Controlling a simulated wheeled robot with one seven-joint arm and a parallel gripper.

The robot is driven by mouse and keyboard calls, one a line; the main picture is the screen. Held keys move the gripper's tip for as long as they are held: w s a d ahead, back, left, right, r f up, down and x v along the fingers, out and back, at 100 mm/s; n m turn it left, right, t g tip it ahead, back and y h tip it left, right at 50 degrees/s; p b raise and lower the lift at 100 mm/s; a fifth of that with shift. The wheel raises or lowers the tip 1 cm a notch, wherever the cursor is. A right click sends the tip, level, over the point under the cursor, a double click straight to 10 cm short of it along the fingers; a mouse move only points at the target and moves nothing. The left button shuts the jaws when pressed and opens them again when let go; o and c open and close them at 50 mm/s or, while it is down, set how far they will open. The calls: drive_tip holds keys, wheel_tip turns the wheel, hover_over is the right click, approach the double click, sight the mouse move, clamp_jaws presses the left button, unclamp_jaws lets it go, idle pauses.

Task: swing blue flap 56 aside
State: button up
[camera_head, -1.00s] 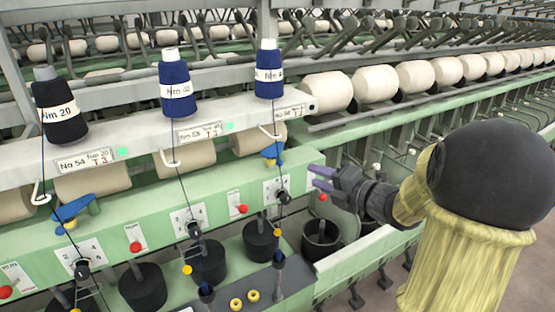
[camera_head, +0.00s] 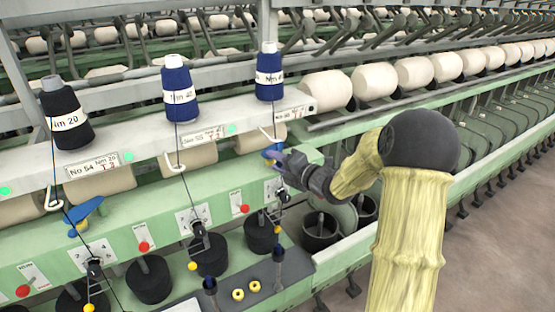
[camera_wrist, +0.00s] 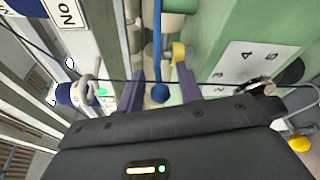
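Blue flap 56 (camera_head: 273,153) is on the green rail at the right-hand position, below the blue cone. In the wrist view the flap (camera_wrist: 158,50) shows as a narrow blue strip with a round blue end, beside a yellow knob (camera_wrist: 178,52). My gripper (camera_head: 278,163) is at the flap and partly covers it in the head view. In the wrist view my gripper (camera_wrist: 160,80) has its two purple fingers apart, with the flap seen between them. I cannot tell whether either finger touches it.
A dark blue thread (camera_wrist: 110,79) crosses the wrist view by the fingers. Blue cones (camera_head: 269,78) stand on the shelf above. Another blue flap (camera_head: 84,210) is at the left position. A red button (camera_head: 244,209) and black cans (camera_head: 262,235) are below. Open floor lies at the right.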

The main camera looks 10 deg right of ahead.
clamp_jaws()
